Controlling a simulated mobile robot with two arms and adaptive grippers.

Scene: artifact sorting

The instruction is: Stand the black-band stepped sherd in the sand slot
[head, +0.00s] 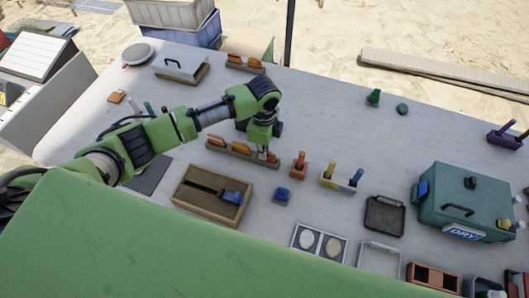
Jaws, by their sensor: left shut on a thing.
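My left gripper (263,151) points down at the right end of a long rack (228,152) that holds orange sherds (240,147). It is shut on an orange sherd (272,158) at that end, mostly hidden by the fingers. I cannot make out a black band or stepped edge at this size, nor whether the sherd is clear of the rack. A wooden sand box (180,199) lies in front and to the left of the gripper. A dark slot (203,189) runs across its sand, with a blue piece (232,198) at the slot's right end. My right gripper is not in view.
An orange piece in a small stand (299,164), a blue block (282,195) and a holder with yellow and blue pieces (342,178) stand right of the rack. A teal DRY case (455,192) stands further right. The table behind the rack is mostly clear.

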